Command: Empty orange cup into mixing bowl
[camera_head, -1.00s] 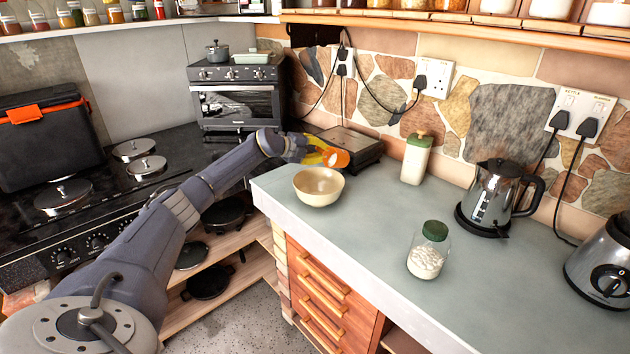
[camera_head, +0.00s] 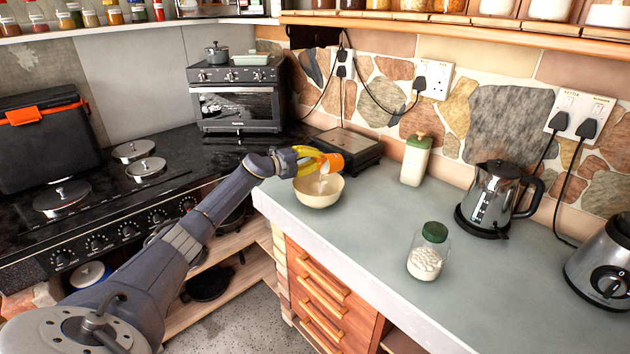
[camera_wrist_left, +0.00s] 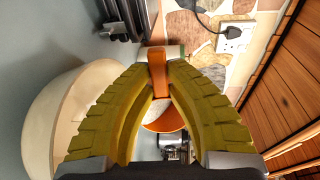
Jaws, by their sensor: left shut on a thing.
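The orange cup (camera_head: 331,162) is held by my left gripper (camera_head: 313,158) above the mixing bowl. The cup is tilted, and white contents show below its mouth, falling toward the bowl. The cream mixing bowl (camera_head: 319,199) stands on the counter near its left end. In the left wrist view, the yellow fingers of the left gripper (camera_wrist_left: 157,75) are shut on the orange cup (camera_wrist_left: 160,116), with white stuff at its mouth. The bowl (camera_wrist_left: 60,110) shows at the left there. My right gripper is not in view.
A glass jar with a green lid (camera_head: 427,252) stands on the grey counter (camera_head: 380,215). A cream canister (camera_head: 415,160), a kettle (camera_head: 494,195) and a blender (camera_head: 602,265) stand to the right. A dark appliance (camera_head: 345,147) sits behind the bowl.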

